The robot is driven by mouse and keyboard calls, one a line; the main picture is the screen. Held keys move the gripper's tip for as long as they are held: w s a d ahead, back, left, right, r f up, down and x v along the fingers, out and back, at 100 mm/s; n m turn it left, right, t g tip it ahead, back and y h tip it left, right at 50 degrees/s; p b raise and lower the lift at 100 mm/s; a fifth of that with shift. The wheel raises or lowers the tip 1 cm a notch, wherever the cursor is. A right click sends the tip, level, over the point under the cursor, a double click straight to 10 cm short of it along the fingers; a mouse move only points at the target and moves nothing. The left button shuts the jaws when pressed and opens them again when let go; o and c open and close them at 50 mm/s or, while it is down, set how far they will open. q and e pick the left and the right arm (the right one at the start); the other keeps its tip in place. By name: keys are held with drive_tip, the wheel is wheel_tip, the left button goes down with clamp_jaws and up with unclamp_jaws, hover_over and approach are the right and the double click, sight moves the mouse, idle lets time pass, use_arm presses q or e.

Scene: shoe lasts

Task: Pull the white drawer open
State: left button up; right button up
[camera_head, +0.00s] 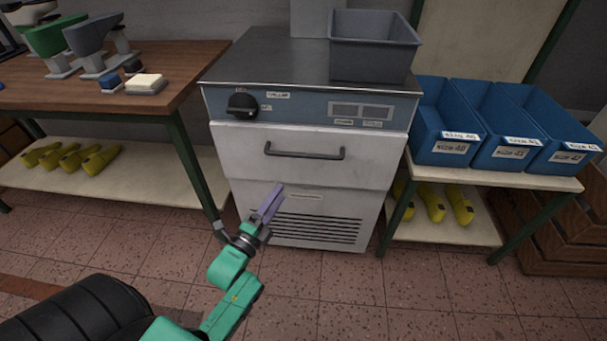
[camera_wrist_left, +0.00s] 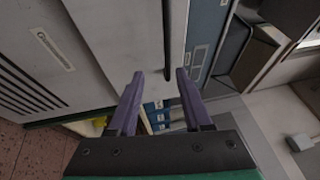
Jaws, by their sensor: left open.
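The white drawer (camera_head: 306,158) is the upper front of a white cabinet and looks closed. Its black bar handle (camera_head: 304,154) runs across it. My left gripper (camera_head: 270,203), with purple fingers, is in front of the cabinet, lower and left of the handle in the head view. In the left wrist view, the fingers of my left gripper (camera_wrist_left: 158,75) are apart with nothing between them. The handle (camera_wrist_left: 176,45) shows beyond the fingertips there, and the drawer front (camera_wrist_left: 125,35) lies beside it. My right gripper is in neither view.
A grey bin (camera_head: 374,50) stands on the cabinet's metal top. A black knob (camera_head: 242,105) sits above the drawer. A wooden table (camera_head: 150,95) stands left, and blue bins (camera_head: 450,125) stand on a shelf right. The floor (camera_head: 420,290) in front is clear.

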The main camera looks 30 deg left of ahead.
sight(303, 154)
use_arm(q)
drive_tip(key=w+r, duration=0.1)
drive_tip(key=w, duration=0.3)
drive_tip(key=w+r, duration=0.1)
drive_tip(key=w, duration=0.4)
drive_tip(key=w+r, duration=0.1)
drive_tip(key=w, duration=0.4)
drive_tip(key=shift+w+d+r, duration=0.15)
drive_tip(key=shift+d+r, duration=0.25)
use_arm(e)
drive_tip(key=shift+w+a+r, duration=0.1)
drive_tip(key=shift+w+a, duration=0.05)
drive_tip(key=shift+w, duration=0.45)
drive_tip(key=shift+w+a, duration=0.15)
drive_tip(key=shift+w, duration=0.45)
use_arm(q)
clamp_jaws()
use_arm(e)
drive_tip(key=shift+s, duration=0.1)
